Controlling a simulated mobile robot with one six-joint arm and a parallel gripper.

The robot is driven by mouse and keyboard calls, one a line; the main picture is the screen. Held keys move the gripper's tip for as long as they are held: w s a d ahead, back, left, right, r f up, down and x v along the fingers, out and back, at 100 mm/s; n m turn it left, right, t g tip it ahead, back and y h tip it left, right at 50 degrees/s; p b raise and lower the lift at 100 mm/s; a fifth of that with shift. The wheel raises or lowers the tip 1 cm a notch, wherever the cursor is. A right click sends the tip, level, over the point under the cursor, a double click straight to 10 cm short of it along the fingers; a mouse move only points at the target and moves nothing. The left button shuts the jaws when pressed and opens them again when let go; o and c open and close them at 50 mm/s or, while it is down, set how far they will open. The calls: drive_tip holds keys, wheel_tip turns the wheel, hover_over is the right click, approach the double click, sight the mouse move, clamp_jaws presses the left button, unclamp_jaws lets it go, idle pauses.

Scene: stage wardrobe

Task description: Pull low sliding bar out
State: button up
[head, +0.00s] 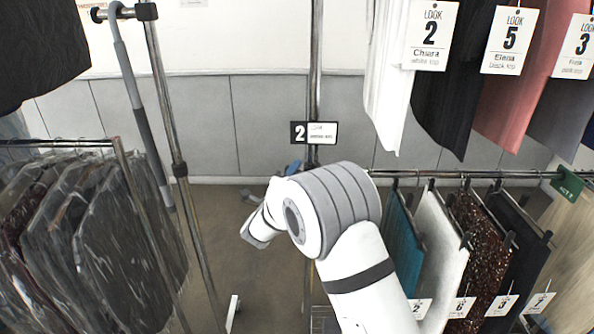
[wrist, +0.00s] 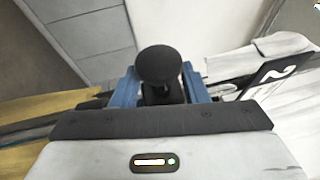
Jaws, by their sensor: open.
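The low bar (head: 408,174) is a thin chrome rail at the right in the head view, with skirts or trousers hanging from clips. My arm hides its left end in that view. In the wrist view a round black knob (wrist: 159,65) on a dark stem stands between the blue fingers of my gripper (wrist: 160,88). The fingers are open, one on each side of the knob; I cannot tell whether they touch it. In the head view only a bit of blue of my gripper (head: 292,167) shows beside the upright post.
A chrome post (head: 314,75) carries a number 2 sign (head: 314,132). Tops with numbered tags (head: 431,36) hang above the low bar. A rack of dark garments in clear covers (head: 100,230) stands at the left. Bare floor (head: 215,220) shows between the racks.

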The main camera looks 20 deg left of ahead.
drive_tip(key=shift+w+d+r, duration=0.1)
drive_tip(key=shift+w, duration=0.45)
drive_tip(key=shift+c, duration=0.2)
clamp_jaws()
